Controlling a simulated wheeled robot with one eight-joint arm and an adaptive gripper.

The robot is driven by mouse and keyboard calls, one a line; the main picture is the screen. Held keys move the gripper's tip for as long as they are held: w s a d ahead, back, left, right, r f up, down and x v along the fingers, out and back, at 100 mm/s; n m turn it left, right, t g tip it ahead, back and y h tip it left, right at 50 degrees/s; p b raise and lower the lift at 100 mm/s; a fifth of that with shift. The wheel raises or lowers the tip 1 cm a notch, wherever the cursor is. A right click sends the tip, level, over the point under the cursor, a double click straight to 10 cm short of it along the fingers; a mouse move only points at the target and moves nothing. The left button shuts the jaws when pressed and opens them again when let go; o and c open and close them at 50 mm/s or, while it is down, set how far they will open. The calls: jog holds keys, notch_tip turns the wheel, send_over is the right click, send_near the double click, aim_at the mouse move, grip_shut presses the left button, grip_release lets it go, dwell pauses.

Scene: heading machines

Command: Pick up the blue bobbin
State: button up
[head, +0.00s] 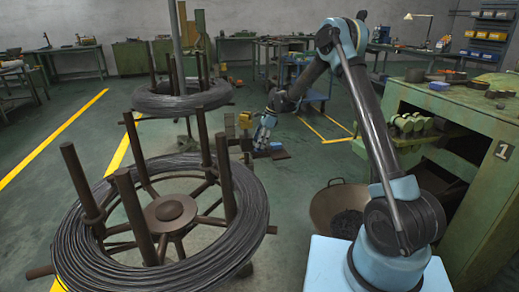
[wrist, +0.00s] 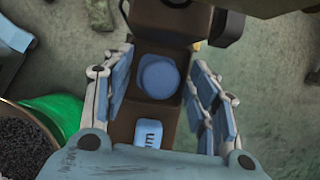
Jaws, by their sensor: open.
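The blue bobbin (wrist: 158,76) shows in the wrist view as a round blue top on a dark brown block (wrist: 150,25). My gripper (wrist: 160,84) is open, with one jointed finger on the left of the bobbin and one on the right. Gaps show between the bobbin and both fingers. In the head view my gripper (head: 264,136) is far off at the end of my outstretched arm, low among brown and yellowish parts. The bobbin cannot be made out clearly there.
A pale blue piece with dark lettering (wrist: 152,134) lies just below the bobbin in the wrist view. In the head view, wire coils on a reel stand (head: 250,205) fill the left; a green machine bench (head: 480,112) stands right.

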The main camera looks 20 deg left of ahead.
jog(key=c, duration=1.2)
